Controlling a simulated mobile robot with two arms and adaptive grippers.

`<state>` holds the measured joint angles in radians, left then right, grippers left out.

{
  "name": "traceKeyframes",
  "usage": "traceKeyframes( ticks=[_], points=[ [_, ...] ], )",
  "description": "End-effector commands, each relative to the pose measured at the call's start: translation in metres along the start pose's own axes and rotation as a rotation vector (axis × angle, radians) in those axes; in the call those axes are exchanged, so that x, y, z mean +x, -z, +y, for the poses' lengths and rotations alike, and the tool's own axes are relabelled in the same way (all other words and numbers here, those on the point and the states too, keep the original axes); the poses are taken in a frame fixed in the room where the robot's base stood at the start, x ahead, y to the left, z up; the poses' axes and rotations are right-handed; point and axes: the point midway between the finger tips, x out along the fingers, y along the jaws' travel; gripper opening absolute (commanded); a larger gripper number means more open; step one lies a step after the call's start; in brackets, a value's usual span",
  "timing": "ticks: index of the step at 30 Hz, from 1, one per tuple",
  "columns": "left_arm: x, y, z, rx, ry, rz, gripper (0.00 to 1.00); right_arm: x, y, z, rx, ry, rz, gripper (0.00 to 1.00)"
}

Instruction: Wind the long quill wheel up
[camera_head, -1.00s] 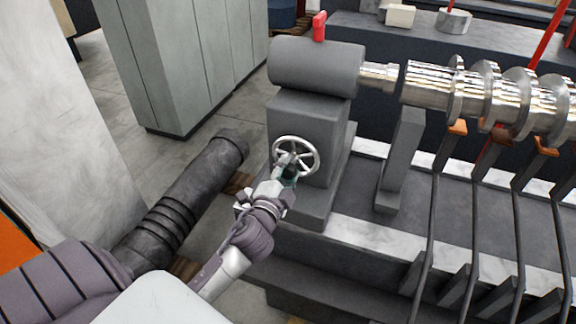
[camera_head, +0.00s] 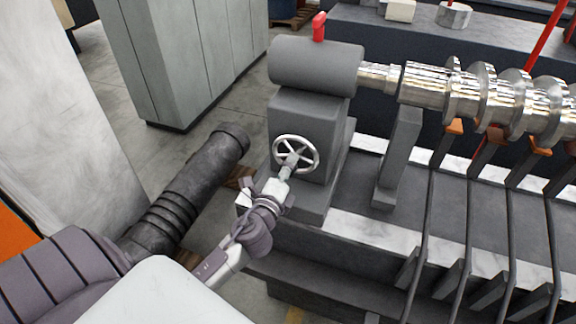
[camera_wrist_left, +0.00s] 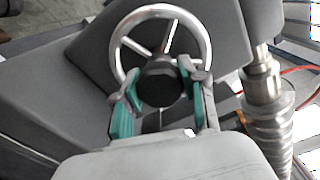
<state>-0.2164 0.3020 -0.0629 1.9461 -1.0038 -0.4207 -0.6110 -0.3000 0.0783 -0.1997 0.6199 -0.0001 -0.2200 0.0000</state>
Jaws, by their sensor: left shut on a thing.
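The quill wheel (camera_head: 296,154) is a silver spoked handwheel on the front of a grey machine head. My left gripper (camera_head: 290,165) reaches the wheel's middle from below. The hub is mostly hidden by my gripper in the head view. My right gripper is in neither view.
The grey machine head (camera_head: 312,65) has a red lever (camera_head: 319,27) on top. A shiny ribbed shaft (camera_head: 430,88) runs right from it, above a row of dark slanted bars. A grey cabinet (camera_head: 185,60) stands behind left, with open floor beside it.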

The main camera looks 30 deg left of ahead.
Motion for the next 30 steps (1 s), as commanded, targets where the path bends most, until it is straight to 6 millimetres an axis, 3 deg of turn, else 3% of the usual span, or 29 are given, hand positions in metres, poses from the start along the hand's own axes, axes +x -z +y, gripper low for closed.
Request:
traceKeyframes(
  ticks=[17,18,22,30],
  points=[
    [-0.0003,0.001,0.0008,0.036,-0.001,0.002,0.07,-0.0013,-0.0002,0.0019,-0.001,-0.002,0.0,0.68],
    [-0.0003,0.001,0.0009,0.036,-0.001,0.002,0.43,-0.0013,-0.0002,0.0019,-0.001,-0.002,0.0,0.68],
    [-0.0002,0.0008,0.0008,0.036,-0.001,0.002,0.65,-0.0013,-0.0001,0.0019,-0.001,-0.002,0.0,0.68],
    [-0.0002,0.0004,0.0005,0.035,-0.001,0.001,0.68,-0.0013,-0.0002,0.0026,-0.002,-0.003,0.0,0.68]
  ],
)
